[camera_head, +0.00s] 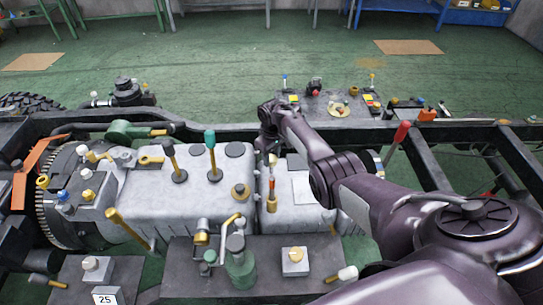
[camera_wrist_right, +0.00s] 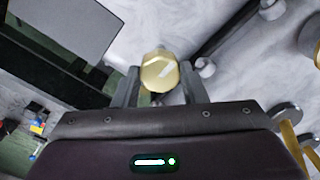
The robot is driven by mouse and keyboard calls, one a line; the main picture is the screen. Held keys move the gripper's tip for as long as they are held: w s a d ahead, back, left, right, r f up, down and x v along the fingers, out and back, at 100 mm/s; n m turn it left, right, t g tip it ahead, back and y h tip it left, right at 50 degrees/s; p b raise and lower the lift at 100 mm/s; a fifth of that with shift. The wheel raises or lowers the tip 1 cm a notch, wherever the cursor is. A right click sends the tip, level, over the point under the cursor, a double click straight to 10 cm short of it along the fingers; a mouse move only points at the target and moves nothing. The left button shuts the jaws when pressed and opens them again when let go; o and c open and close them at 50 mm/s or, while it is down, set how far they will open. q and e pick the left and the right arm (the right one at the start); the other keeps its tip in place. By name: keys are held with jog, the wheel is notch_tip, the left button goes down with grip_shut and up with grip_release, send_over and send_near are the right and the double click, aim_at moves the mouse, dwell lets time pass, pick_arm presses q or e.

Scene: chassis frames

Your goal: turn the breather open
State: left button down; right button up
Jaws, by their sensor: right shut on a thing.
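The breather appears to be the round brass cap (camera_wrist_right: 160,72) with a pale mark on its face, between my right gripper's fingers in the right wrist view. My right gripper (camera_wrist_right: 160,84) is shut on this cap, one dark finger on each side. In the head view my right arm reaches in from the right and bends down over the grey gearbox housing (camera_head: 140,205). There the right gripper (camera_head: 268,143) is small and dark, and its hold on the cap cannot be made out. My left gripper is not in view.
Yellow and green levers (camera_head: 211,150) stand on the housing left of my right arm. A red-handled lever (camera_head: 401,133) rises beside the arm. A green bottle-shaped part (camera_head: 240,265) and a brass-capped block (camera_head: 295,262) sit in front. Green floor is open behind the frame.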

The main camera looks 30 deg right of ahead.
aim_at(272, 159)
jog(key=o, duration=1)
jog(key=shift+c, duration=0.2)
jog(key=shift+r, duration=0.15)
jog(key=shift+r, duration=0.3)
notch_tip(272, 159, up, 7)
jog(key=shift+p, duration=0.3)
